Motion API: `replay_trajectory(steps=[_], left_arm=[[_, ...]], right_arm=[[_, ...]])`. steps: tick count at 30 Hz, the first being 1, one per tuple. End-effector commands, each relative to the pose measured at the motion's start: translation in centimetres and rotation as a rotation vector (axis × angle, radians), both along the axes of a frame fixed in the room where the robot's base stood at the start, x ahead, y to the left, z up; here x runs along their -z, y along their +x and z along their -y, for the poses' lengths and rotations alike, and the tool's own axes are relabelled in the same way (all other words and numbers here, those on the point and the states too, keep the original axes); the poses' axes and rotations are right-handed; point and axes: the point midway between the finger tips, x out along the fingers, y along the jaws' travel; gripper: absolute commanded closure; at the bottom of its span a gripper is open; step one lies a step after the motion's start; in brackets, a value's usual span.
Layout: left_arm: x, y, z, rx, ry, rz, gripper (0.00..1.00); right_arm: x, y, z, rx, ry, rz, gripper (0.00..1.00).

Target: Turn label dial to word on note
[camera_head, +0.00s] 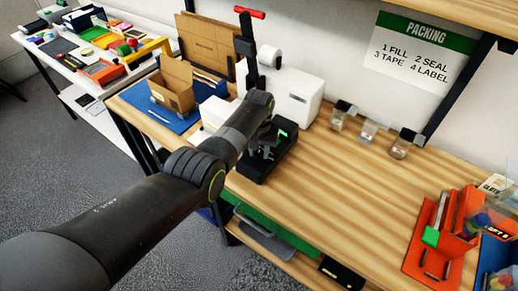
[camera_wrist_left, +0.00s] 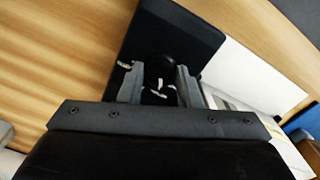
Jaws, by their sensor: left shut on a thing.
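A black device (camera_head: 252,170) with a dark dial stands on the wooden bench beside a white machine. In the left wrist view the black device (camera_wrist_left: 205,35) fills the upper middle, with the round black dial (camera_wrist_left: 169,64) on it and small white marks around it. My left gripper (camera_head: 263,147) is over the device, and in the left wrist view its two fingers (camera_wrist_left: 157,82) are either side of the dial, shut on it. The dial's words are too small and partly hidden to read. A small note (camera_head: 494,183) at the right edge is only partly readable. My right gripper is not seen.
A white machine (camera_head: 290,95) stands behind the device. Several small jars line the bench's back edge. A PACKING sign (camera_head: 420,48) hangs on the wall. An orange tray (camera_head: 438,240) is at the right. A cardboard box (camera_head: 172,88) sits at the left. The middle bench (camera_head: 335,185) is clear.

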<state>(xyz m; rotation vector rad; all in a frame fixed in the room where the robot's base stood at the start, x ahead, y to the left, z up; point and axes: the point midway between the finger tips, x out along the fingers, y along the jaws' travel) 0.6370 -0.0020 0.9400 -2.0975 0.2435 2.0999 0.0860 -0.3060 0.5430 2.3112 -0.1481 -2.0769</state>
Motion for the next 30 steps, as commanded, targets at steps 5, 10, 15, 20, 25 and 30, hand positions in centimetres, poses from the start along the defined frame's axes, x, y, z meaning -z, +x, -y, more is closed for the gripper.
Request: replay_trajectory(steps=[5, 10, 15, 20, 25, 30], left_arm=[[-0.12, 0.08, -0.01, 0.061, -0.001, 0.002, 0.92], [-0.11, 0.09, 0.00, 0.088, -0.001, 0.003, 0.92], [-0.11, 0.10, 0.00, 0.093, -0.001, 0.003, 0.92], [-0.11, 0.11, 0.01, 0.093, -0.001, 0.004, 0.92], [-0.10, 0.11, 0.02, 0.092, -0.001, 0.004, 0.57], [-0.06, 0.06, 0.00, 0.092, -0.001, 0.002, 0.48]], right_arm=[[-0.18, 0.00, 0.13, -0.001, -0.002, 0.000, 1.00], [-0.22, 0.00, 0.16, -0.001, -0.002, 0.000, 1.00], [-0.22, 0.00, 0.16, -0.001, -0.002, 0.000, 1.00], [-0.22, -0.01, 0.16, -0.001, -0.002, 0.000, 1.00], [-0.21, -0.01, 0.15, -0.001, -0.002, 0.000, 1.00], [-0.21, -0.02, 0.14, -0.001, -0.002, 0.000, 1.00]])
